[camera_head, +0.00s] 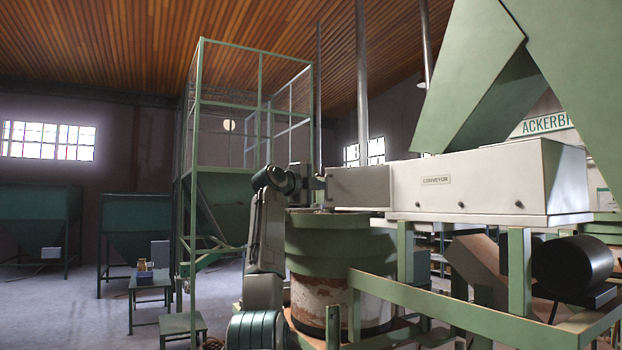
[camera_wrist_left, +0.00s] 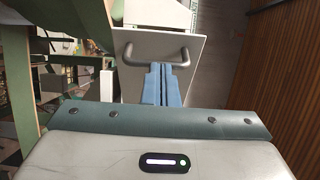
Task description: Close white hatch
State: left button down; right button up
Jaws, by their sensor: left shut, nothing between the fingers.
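The white hatch (camera_head: 360,187) is a flat pale panel at the left end of the white conveyor box (camera_head: 480,185), reaching left past the box's front face. The wrist view shows the hatch panel (camera_wrist_left: 190,72) face-on, with a grey bar handle (camera_wrist_left: 128,55) across it. My left gripper (camera_head: 322,188) is at the panel's left edge in the head view. In the wrist view its blue fingers (camera_wrist_left: 162,72) are together and empty, pointing at the panel by the handle's middle. I cannot tell whether they touch it. The hatch's hinge is not clear. My right gripper is not in view.
A green-topped drum (camera_head: 340,240) stands below the hatch and my left arm. Green frame rails (camera_head: 450,305) and a black roller (camera_head: 572,262) are at the right. A tall green cage frame (camera_head: 200,130) stands behind the arm. Open floor lies at the left.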

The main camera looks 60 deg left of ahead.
aim_at(329, 186)
pick_arm(q)
jog(key=shift+w, duration=0.2)
jog(key=shift+w+a, duration=1)
jog(key=shift+a, duration=0.15)
jog(key=shift+w+a, duration=0.55)
jog(key=shift+w, duration=0.3)
